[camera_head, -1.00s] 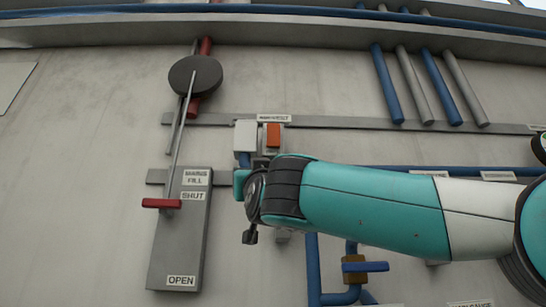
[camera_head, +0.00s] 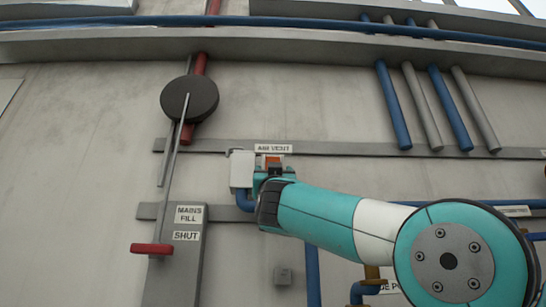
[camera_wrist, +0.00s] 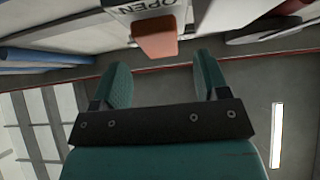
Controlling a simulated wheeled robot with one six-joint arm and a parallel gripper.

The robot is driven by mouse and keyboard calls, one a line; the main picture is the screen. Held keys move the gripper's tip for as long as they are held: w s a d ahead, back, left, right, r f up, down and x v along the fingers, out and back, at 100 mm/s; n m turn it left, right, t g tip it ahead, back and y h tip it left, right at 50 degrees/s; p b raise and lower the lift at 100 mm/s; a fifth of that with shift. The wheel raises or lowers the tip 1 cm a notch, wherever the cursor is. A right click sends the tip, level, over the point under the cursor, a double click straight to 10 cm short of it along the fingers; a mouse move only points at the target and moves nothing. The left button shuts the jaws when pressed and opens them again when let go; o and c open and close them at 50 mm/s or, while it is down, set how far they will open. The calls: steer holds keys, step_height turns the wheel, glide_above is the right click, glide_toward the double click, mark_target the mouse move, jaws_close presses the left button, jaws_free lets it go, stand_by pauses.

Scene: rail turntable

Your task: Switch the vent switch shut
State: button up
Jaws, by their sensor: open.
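The vent switch is an orange paddle (camera_head: 272,160) under the AIR VENT label (camera_head: 274,149). In the head view my gripper (camera_head: 268,173) covers its lower part. In the wrist view the orange paddle (camera_wrist: 155,38) sticks out beside an upside-down OPEN label (camera_wrist: 148,8). My gripper (camera_wrist: 162,68) is open, with its two teal fingers apart and nothing between them. The paddle lies just beyond the fingertips, roughly in line with the gap. I see no clear contact.
A grey box (camera_head: 242,168) sits just left of the switch. A red-handled MAINS FILL lever (camera_head: 152,249) is farther left, by its SHUT label. Blue and grey pipes (camera_head: 393,105) slope at the upper right. A blue pipe (camera_head: 312,275) runs below my arm.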

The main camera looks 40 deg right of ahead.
steer(key=shift+p+x, duration=0.75)
steer(key=shift+x, duration=0.75)
steer(key=c, duration=0.9)
steer(key=shift+s+a+r+g+y+p, duration=0.1)
steer(key=shift+r+g+y+p, duration=0.15)
steer(key=shift+g+y+p, duration=0.55)
steer(key=shift+s+r+g+y+p, duration=0.1)
steer(key=shift+r+g+y+p, duration=0.25)
steer(key=shift+g, duration=0.75)
steer(key=o, duration=0.9)
steer(key=shift+f, duration=0.1)
